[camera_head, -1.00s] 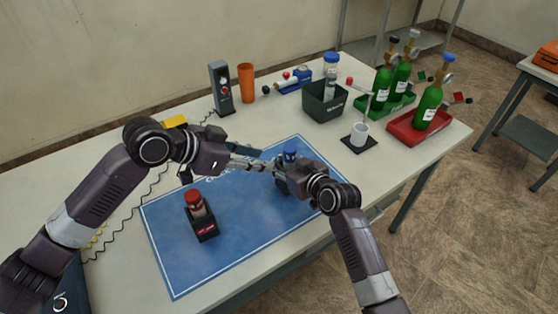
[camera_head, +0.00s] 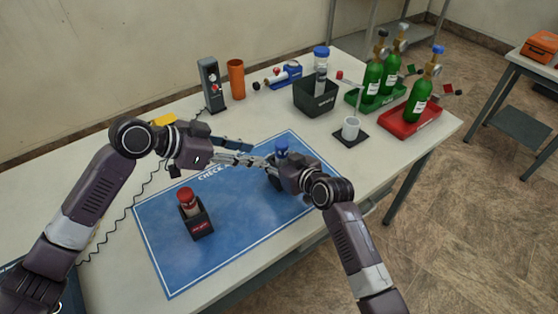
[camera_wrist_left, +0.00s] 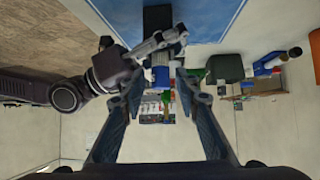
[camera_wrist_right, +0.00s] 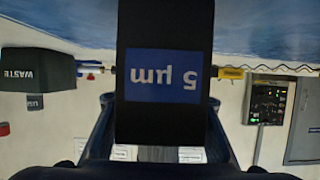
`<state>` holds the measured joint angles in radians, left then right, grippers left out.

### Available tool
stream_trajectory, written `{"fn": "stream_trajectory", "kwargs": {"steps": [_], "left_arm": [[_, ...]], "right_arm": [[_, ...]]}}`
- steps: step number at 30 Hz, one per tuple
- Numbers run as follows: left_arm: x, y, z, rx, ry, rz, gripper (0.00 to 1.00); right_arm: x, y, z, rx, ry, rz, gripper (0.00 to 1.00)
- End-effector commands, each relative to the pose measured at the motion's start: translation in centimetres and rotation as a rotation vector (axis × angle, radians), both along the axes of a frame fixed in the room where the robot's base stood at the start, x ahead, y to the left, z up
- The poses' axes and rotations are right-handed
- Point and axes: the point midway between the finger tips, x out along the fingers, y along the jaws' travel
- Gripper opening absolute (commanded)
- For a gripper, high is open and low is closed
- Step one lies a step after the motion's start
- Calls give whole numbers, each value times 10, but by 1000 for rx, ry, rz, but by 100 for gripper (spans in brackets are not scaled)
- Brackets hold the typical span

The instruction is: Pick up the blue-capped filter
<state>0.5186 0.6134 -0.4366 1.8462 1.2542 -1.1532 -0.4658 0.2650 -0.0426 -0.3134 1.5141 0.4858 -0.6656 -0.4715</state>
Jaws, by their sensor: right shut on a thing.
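The blue-capped filter (camera_head: 281,153) stands upright in a dark stand at the far right part of the blue mat (camera_head: 230,225). My right gripper (camera_head: 276,178) is at this stand from the right. In the right wrist view, the black stand with a blue "5 µm" label (camera_wrist_right: 163,75) sits between its fingers, which are shut on it. My left gripper (camera_head: 266,162) reaches in from the left, its tips close beside the filter. In the left wrist view its fingers (camera_wrist_left: 158,78) are apart; I cannot tell whether they touch the filter.
A red-capped filter (camera_head: 188,203) stands in a dark holder on the mat's near left. Behind are a black waste bin (camera_head: 316,98), an orange cup (camera_head: 236,79), a grey meter (camera_head: 211,85) and green bottles (camera_head: 418,101) in trays.

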Motion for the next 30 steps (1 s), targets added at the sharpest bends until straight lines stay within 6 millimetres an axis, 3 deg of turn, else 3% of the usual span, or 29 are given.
{"fn": "stream_trajectory", "kwargs": {"steps": [13, 24, 30], "left_arm": [[9, 14, 0, -193, -103, -162, 30], [27, -33, -21, -202, -113, -167, 30], [31, -46, -27, -200, -112, -168, 30]], "right_arm": [[0, 0, 0, 0, 0, 0, 0], [0, 0, 0, 0, 0, 0, 0], [0, 0, 0, 0, 0, 0, 0]]}}
